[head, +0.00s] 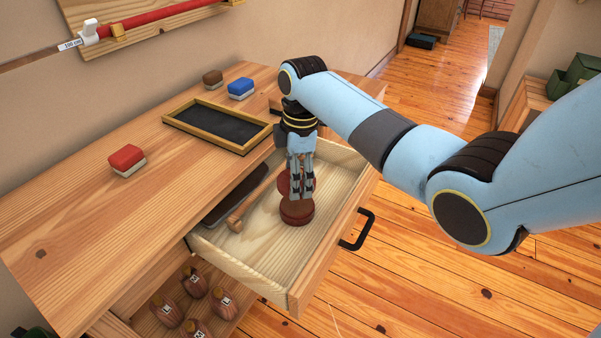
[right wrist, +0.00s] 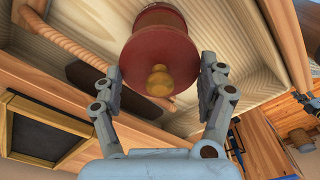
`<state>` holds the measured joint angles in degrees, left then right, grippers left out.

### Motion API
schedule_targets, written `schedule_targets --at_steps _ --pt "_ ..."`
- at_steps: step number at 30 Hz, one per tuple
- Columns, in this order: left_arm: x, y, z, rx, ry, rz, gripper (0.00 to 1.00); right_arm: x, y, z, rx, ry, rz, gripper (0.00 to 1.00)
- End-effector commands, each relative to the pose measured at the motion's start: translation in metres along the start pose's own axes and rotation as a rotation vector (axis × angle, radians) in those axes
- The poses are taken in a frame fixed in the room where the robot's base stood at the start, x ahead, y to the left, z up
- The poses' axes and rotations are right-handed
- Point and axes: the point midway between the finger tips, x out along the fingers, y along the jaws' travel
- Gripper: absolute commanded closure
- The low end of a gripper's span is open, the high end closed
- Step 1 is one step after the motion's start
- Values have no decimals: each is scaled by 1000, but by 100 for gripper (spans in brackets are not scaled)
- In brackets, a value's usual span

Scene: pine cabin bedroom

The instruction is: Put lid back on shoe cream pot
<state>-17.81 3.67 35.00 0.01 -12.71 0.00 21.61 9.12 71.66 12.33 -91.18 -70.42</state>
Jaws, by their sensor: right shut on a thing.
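My right gripper (head: 301,192) points down into the open drawer (head: 334,190). It is shut on the dark red lid (right wrist: 150,62), whose wooden knob (right wrist: 159,82) faces the wrist camera between the fingers. In the head view the lid (head: 284,187) shows partly behind the fingers. The round reddish-brown shoe cream pot (head: 297,213) stands on the drawer floor just below the fingertips. Its edge also shows beyond the lid in the right wrist view (right wrist: 158,14). I cannot tell whether lid and pot touch. My left gripper is out of view.
A wooden-handled tool (head: 250,203) and a dark flat item (head: 232,195) lie in the drawer's left part. Several wooden shoe trees (head: 222,302) sit below.

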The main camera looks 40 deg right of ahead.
Motion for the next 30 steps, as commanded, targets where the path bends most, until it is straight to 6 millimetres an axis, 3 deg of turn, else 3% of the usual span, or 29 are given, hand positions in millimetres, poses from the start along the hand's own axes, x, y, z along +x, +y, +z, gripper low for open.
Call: schedule_targets --at_steps 11,19,30 --pt "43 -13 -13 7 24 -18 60 38 -1 3 1 -1 -2 51" --pt "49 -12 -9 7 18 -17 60 54 0 4 1 0 -1 51" --pt "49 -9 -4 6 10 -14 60 56 0 4 1 0 -1 51"
